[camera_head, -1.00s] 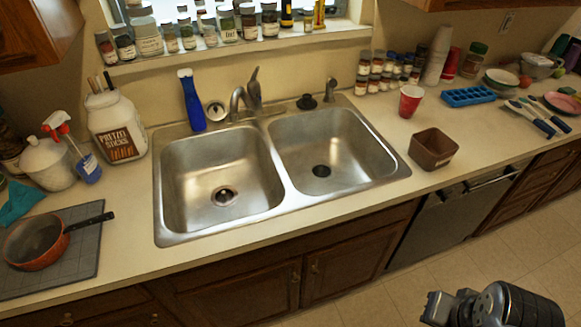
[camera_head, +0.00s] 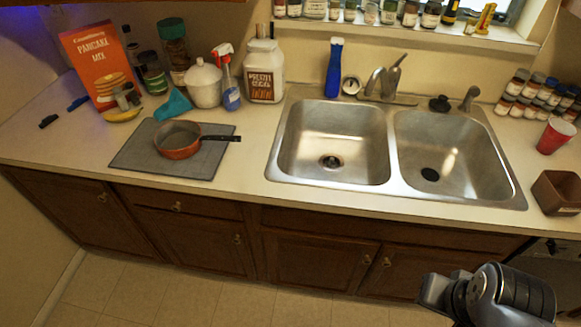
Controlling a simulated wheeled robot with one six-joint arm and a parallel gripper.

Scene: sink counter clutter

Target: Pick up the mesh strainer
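I cannot pick out a mesh strainer for certain. A small round thing with a pale rim and darker middle (camera_head: 351,84) sits at the back of the sink, between the blue bottle (camera_head: 334,68) and the faucet (camera_head: 383,78). It is too small to tell whether it is the strainer. A dark, metallic part of my arm shows at the lower right, in front of the cabinets. No gripper fingers can be made out there.
The double sink (camera_head: 392,150) is empty. On the left, an orange-red pan (camera_head: 177,141) stands on a grey mat (camera_head: 136,151), near a pancake mix box (camera_head: 100,62). A brown container (camera_head: 557,193) and red cup (camera_head: 555,136) stand at the right. The floor (camera_head: 190,303) is clear.

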